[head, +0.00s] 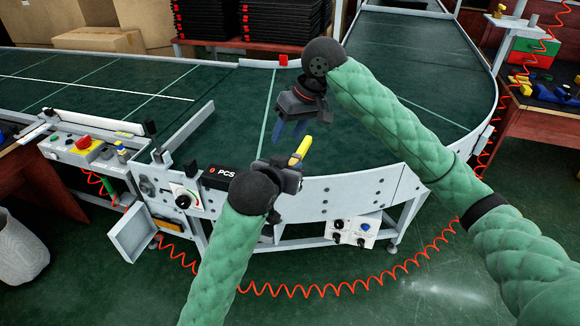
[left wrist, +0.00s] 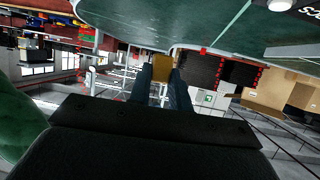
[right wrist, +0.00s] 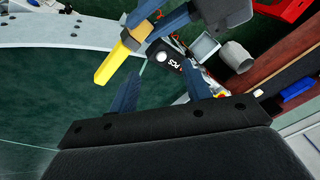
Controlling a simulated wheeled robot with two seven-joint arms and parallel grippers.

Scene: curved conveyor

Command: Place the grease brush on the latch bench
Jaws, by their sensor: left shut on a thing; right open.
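The grease brush shows as a yellow bar (head: 301,146) in the jaws of my left gripper (head: 292,164), above the near edge of the curved conveyor. In the right wrist view the yellow bar (right wrist: 112,63) sticks out of the left gripper's blue fingers (right wrist: 160,18). In the left wrist view a brownish-yellow end (left wrist: 162,67) shows between the fingers. Bristles cannot be made out. My right gripper (head: 290,130) is open and empty over the belt, just above and behind the brush, apart from it. I cannot tell which bench is the latch bench.
The green conveyor belt (head: 120,85) is mostly clear. A red-brown bench (head: 530,125) with a green-and-red block (head: 530,52) and small parts stands at right. A control box (head: 85,145) is at left. Red coiled hose (head: 330,290) hangs in front. Cardboard boxes (head: 100,40) stand behind.

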